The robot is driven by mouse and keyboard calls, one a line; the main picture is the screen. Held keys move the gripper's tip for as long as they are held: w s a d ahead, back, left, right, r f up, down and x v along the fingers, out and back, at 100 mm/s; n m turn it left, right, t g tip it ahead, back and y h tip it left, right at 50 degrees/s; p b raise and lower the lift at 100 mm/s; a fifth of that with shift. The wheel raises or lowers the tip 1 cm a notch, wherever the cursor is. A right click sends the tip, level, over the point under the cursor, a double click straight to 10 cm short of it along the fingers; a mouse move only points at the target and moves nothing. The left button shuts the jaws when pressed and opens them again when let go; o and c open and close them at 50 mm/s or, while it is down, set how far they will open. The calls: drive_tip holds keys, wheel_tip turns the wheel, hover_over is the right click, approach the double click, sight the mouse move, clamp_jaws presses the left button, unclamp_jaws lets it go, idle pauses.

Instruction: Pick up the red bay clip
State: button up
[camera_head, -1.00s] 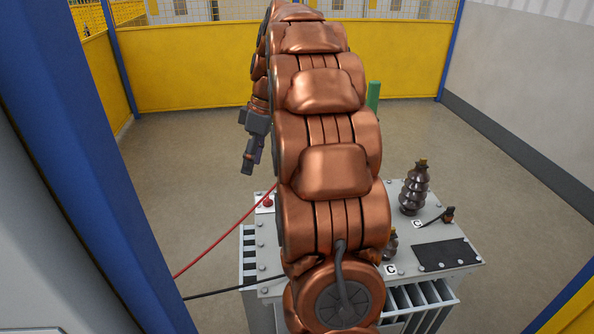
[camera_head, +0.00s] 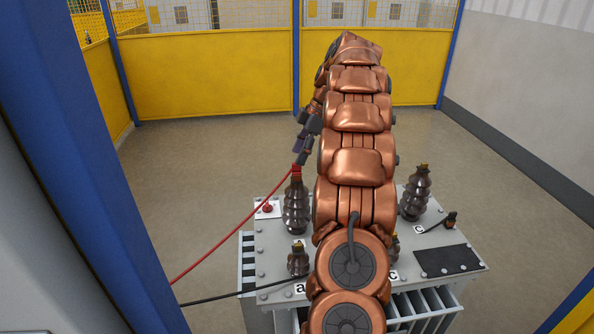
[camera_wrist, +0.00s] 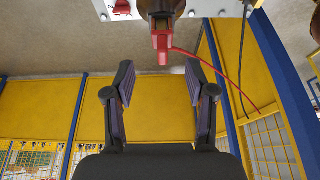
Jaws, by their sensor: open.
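The red bay clip (camera_head: 296,171) sits on top of a dark brown ribbed insulator (camera_head: 296,207) on the grey transformer lid, with a red cable running from it down to the left. In the wrist view the red clip (camera_wrist: 162,42) hangs centred just beyond the fingertips, with its cable going right. My gripper (camera_head: 302,159) is close to the clip in the head view. In the wrist view my gripper (camera_wrist: 160,82) is open and empty, and its two fingers are apart from the clip.
A small red fitting on a white plate (camera_head: 267,209) stands left of the insulator. A shorter insulator (camera_head: 298,259) with a black cable is at the front. Another tall insulator (camera_head: 415,193) stands right. My arm hides the lid's middle. Yellow fence panels (camera_head: 210,77) stand behind.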

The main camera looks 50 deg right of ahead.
sight(294, 171)
drive_tip(key=shift+s+p+x, duration=0.1)
drive_tip(key=shift+p+x, duration=0.25)
drive_tip(key=shift+x, duration=0.35)
drive_tip(key=shift+s+p+x, duration=0.15)
drive_tip(key=shift+p+x, duration=0.2)
drive_tip(key=shift+x, duration=0.3)
drive_tip(key=shift+p+x, duration=0.65)
drive_tip(key=shift+x, duration=1.2)
drive_tip(key=shift+d, duration=0.1)
clamp_jaws()
